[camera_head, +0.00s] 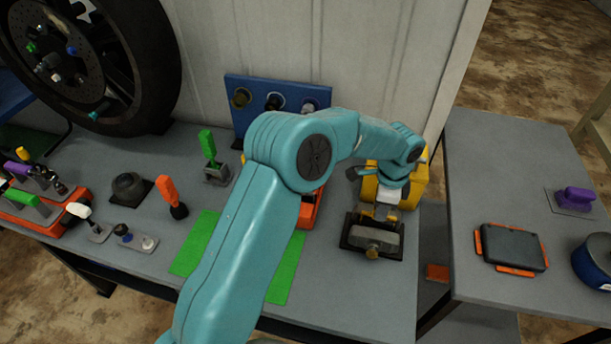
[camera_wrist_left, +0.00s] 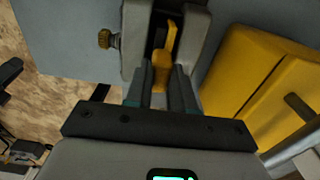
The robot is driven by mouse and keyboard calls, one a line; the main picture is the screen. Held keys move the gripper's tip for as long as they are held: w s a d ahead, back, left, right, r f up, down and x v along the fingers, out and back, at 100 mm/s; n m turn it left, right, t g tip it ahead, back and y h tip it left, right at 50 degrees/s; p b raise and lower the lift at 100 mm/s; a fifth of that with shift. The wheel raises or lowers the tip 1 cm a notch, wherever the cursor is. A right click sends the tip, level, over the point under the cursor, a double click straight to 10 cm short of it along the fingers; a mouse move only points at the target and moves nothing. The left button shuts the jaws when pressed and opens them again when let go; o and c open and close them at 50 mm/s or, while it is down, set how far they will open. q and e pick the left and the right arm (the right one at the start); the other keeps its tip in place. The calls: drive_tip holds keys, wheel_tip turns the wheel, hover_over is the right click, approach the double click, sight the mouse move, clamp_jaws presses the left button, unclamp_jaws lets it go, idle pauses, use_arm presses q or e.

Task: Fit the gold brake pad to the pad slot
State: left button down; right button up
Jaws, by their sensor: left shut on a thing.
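The gold brake pad (camera_wrist_left: 168,52) shows in the left wrist view between the fingers of my left gripper (camera_wrist_left: 161,85). The gripper is shut on its near end. The pad's far part lies over or in the dark gap between the grey walls of the block with the pad slot (camera_wrist_left: 135,40); how deep it sits I cannot tell. In the head view that grey block (camera_head: 375,237) stands on a black base with a brass knob at its front. My left gripper (camera_head: 386,207) is just behind and above it, partly hidden by its own wrist. My right gripper is out of view.
A yellow case (camera_head: 418,183) stands close behind and right of the block. A blue panel (camera_head: 275,100), a green mat (camera_head: 198,245) and an orange-handled tool (camera_head: 170,195) are to the left. A side table (camera_head: 475,180) with a black tray is at right.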

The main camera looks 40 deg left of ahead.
use_arm(q)
drive_tip(key=shift+f+b, duration=0.55)
drive_tip(key=shift+f, duration=0.35)
drive_tip(key=c, duration=0.9)
unclamp_jaws()
drive_tip(key=shift+r, duration=0.1)
drive_tip(key=shift+r+p, duration=3)
drive_tip(key=shift+r, duration=0.95)
wheel_tip(320, 180, up, 16)
drive_tip(key=shift+r, duration=0.15)
